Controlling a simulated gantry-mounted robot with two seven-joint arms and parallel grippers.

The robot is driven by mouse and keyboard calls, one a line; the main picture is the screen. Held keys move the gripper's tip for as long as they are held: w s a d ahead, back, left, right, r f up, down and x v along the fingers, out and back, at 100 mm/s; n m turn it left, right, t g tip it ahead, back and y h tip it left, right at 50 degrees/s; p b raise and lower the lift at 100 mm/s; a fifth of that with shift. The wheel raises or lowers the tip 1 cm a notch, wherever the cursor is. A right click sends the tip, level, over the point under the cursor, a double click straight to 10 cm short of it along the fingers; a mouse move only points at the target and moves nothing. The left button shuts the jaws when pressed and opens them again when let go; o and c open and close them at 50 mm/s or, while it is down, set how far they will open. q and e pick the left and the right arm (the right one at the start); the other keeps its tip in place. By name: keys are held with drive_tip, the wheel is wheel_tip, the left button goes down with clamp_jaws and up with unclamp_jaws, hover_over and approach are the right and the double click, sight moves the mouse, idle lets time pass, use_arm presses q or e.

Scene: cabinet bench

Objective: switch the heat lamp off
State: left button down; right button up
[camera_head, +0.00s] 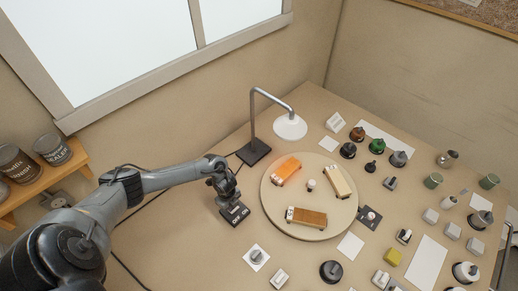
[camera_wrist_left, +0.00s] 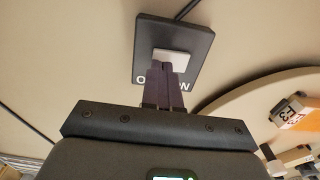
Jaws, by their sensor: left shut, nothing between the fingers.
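The heat lamp has a white shade (camera_head: 290,127) on a bent grey stem, and its dark base (camera_head: 254,152) stands on the bench. The shade hangs by the back edge of the round turntable, where a warm orange tint shows. A dark switch box (camera_head: 240,216) with ON and OFF lettering lies left of the turntable. In the left wrist view the box (camera_wrist_left: 195,35) has a pale rocker (camera_wrist_left: 172,60); the fingers hide part of the lettering. My left gripper (camera_head: 232,202) is shut and empty, its tips (camera_wrist_left: 161,66) at the rocker; contact is unclear. My right gripper is out of view.
The round turntable (camera_head: 318,232) carries toy vehicles, including an orange one (camera_head: 286,170), close right of the switch box. Dark cables run along the bench. Several small pots, blocks and white cards fill the right side. A wooden shelf (camera_head: 60,170) with tins is at left.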

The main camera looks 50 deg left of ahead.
use_arm(q)
drive_tip(key=shift+f+b, duration=0.3)
drive_tip(key=shift+f, duration=0.1)
drive_tip(key=shift+f+b, duration=0.45)
drive_tip(key=shift+f, duration=0.1)
idle(0.4)
drive_tip(key=shift+r, duration=0.1)
wheel_tip(320, 180, up, 7)
drive_tip(key=p, duration=0.7)
drive_tip(key=shift+s, duration=0.1)
idle(0.4)
